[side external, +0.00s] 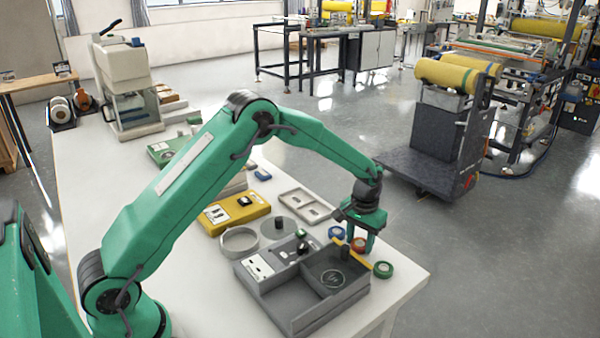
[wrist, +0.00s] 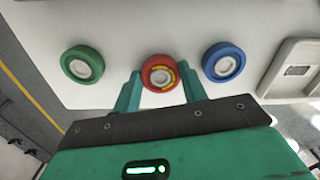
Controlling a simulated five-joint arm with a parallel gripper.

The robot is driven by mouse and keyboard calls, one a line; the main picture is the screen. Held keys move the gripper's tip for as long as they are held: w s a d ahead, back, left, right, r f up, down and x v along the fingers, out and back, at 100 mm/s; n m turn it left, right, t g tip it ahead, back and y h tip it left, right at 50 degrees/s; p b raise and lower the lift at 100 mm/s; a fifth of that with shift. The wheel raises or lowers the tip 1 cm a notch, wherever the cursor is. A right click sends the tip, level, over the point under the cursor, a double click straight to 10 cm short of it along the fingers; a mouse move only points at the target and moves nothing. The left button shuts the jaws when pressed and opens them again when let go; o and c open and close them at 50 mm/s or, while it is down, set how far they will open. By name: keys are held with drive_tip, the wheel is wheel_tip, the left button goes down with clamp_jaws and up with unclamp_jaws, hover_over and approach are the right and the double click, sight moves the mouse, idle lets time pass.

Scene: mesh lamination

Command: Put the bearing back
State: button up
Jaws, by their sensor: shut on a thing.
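A red ring-shaped bearing (wrist: 147,76) with a pale centre and a yellow arc inside sits between my gripper's fingers (wrist: 161,88) in the wrist view. My gripper (side external: 359,240) is shut on it, low over the right part of the white table in the side view, where the red bearing also shows (side external: 359,245). A blue ring (wrist: 223,62) and a green ring (wrist: 82,64) lie on either side, apart from the fingers. In the side view the blue ring (side external: 336,232) is behind and the green ring (side external: 383,269) nearer the table corner. Whether the red bearing touches the table is unclear.
A grey compartment tray (side external: 288,307) stands left of my gripper, with a yellow strip (side external: 350,253) at its back right. A yellow box (side external: 225,220), round grey dish (side external: 240,241) and pale tray (side external: 303,204) are farther back. The table's right edge is close.

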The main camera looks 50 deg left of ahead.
sight(359, 243)
drive_tip(key=shift+f, duration=0.1)
drive_tip(key=o, duration=1)
wheel_tip(359, 243, up, 12)
idle(0.4)
drive_tip(key=shift+r, duration=0.2)
